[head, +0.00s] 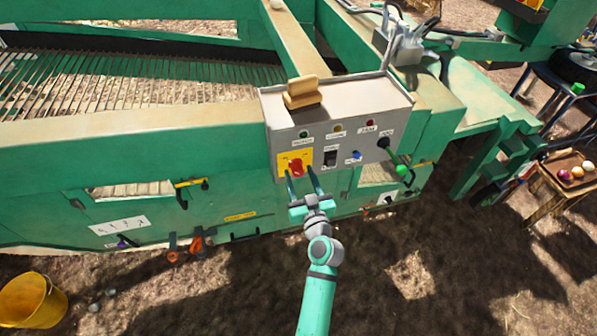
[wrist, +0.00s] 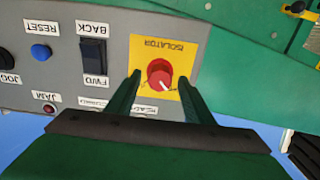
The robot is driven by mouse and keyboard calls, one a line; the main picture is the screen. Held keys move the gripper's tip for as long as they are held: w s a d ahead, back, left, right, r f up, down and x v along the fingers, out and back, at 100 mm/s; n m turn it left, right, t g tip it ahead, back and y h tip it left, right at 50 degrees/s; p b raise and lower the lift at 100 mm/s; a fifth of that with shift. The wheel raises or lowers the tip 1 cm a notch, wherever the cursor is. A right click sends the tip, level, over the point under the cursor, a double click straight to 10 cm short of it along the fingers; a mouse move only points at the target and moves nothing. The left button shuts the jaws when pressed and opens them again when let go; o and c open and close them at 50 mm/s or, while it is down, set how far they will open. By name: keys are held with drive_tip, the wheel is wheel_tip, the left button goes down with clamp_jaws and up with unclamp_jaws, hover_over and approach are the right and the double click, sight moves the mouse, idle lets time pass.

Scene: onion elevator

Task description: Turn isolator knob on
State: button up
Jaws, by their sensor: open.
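The isolator knob (head: 297,168) is red and sits on a yellow plate (head: 282,160) at the lower left of the grey control box (head: 345,115). In the wrist view the picture is upside down, and the knob (wrist: 160,76) shows with a pale mark on its lower right; the plate (wrist: 188,50) reads ISOLATOR. My gripper (head: 304,182) is open in front of the plate. In the wrist view its two fingers (wrist: 164,92) stand on either side of the knob with gaps between. I cannot tell how far the fingertips are from the panel.
Beside the knob are a black BACK/FWD switch (wrist: 93,57), a blue RESET button (wrist: 40,52) and a black JOG knob (wrist: 6,58). The green machine frame (head: 150,150) surrounds the box. Bare ground lies in front.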

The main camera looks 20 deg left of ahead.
drive_tip(key=shift+x, duration=0.95)
drive_tip(key=c, duration=1)
drive_tip(key=shift+c, duration=0.2)
